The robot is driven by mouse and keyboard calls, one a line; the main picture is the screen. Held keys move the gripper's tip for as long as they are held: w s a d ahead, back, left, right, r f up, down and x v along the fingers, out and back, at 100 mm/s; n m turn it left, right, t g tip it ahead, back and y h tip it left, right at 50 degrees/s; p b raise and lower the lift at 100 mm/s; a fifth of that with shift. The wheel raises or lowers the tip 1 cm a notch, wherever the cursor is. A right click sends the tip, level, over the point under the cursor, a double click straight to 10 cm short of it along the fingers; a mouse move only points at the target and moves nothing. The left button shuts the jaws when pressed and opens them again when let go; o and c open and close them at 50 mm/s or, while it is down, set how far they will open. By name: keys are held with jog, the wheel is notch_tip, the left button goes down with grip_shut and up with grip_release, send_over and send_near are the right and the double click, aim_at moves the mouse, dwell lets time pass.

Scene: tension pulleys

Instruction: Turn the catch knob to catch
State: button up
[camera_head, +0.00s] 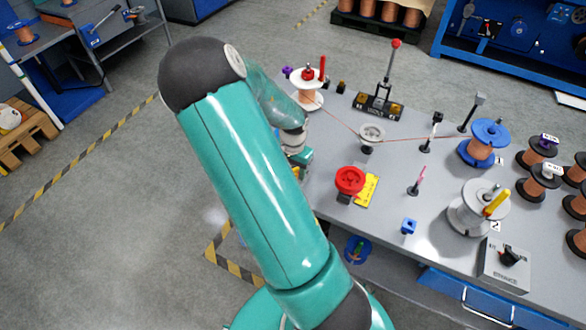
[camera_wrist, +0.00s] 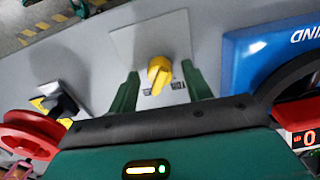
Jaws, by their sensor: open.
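A yellow knob (camera_wrist: 160,72) stands on a light grey square plate (camera_wrist: 150,38) in the wrist view. My gripper (camera_wrist: 160,80) is open, with one green finger on each side of the knob. Gaps show between fingers and knob, and nothing is held. In the head view my arm hides the fingertips and this knob.
In the wrist view, a black knob (camera_wrist: 60,101) and a red wheel (camera_wrist: 30,135) are left, and a blue panel (camera_wrist: 268,50) is right. In the head view, the bench holds a red handwheel (camera_head: 350,180), a blue spool (camera_head: 490,133) and a grey switch box (camera_head: 503,266).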

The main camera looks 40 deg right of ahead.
jog(key=c, duration=1)
jog(key=shift+o, duration=0.2)
jog(key=shift+n, duration=0.4)
jog(key=n, duration=1.3)
jog(key=o, duration=1)
jog(key=shift+c, duration=0.2)
